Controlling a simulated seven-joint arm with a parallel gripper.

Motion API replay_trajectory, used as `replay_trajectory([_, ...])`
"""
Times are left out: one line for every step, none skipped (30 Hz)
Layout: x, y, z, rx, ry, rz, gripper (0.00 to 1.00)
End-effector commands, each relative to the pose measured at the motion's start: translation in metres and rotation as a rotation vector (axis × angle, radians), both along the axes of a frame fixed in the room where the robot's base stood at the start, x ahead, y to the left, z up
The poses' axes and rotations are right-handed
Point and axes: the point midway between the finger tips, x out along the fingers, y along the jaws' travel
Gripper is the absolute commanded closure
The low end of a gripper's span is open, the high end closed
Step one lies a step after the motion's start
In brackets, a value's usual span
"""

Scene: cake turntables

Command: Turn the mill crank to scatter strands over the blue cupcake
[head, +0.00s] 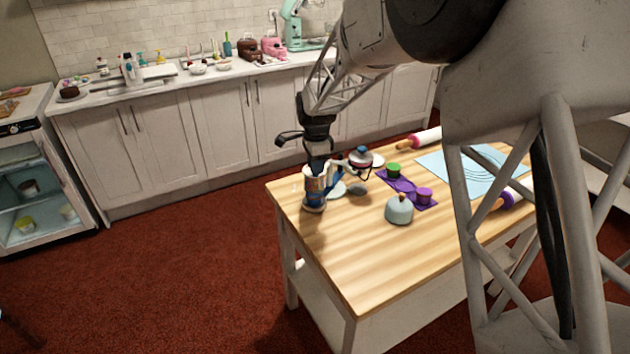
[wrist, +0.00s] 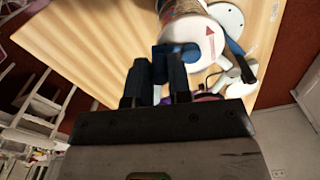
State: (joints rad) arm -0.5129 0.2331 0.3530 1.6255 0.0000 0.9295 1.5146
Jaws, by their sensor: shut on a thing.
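The mill (head: 315,186) stands near the left end of the wooden table, a banded upright body with blue parts. In the wrist view its round white top (wrist: 208,42) carries a red arrow. My gripper (head: 318,163) is directly above the mill, pointing down. In the wrist view my dark fingers (wrist: 164,68) are shut on a blue piece at the mill's top, which I take as the crank (wrist: 181,49); the fingers hide part of it. I cannot clearly make out the blue cupcake or any strands.
A jar-like thing with a blue top (head: 362,155) stands right of the mill. A purple mat (head: 406,186) bears a green cupcake (head: 394,170) and a purple cupcake (head: 424,195). The table's front left (head: 345,255) is clear.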

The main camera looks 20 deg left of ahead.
Motion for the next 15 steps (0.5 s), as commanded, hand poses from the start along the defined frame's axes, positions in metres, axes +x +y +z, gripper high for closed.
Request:
replay_trajectory([-0.0002, 0.0, 0.0009, 0.0, 0.0, 0.0, 0.96])
replay_trajectory([-0.0002, 0.0, 0.0009, 0.0, 0.0, 0.0, 0.96])
replay_trajectory([-0.0002, 0.0, 0.0009, 0.0, 0.0, 0.0, 0.96])
replay_trajectory([-0.0003, -0.0001, 0.0009, 0.0, 0.0, 0.0, 0.96])
replay_trajectory([-0.0003, -0.0002, 0.0009, 0.0, 0.0, 0.0, 0.96])
replay_trajectory([0.0, -0.0005, 0.0009, 0.0, 0.0, 0.0, 0.96])
replay_trajectory([0.0002, -0.0008, 0.0009, 0.0, 0.0, 0.0, 0.96])
replay_trajectory([0.0006, -0.0014, 0.0009, 0.0, 0.0, 0.0, 0.96])
replay_trajectory([0.0012, -0.0024, 0.0009, 0.0, 0.0, 0.0, 0.96])
replay_trajectory([0.0019, -0.0033, 0.0009, 0.0, 0.0, 0.0, 0.96])
replay_trajectory([0.0026, -0.0044, 0.0009, 0.0, 0.0, 0.0, 0.96])
replay_trajectory([0.0036, -0.0059, 0.0009, 0.0, 0.0, -0.001, 0.96])
replay_trajectory([0.0044, -0.007, 0.0009, 0.0, 0.0, -0.001, 0.96])
replay_trajectory([0.0051, -0.0081, 0.0009, 0.0, 0.0, 0.0, 0.96])
replay_trajectory([0.006, -0.0094, 0.0009, 0.0, 0.0, 0.0, 0.96])
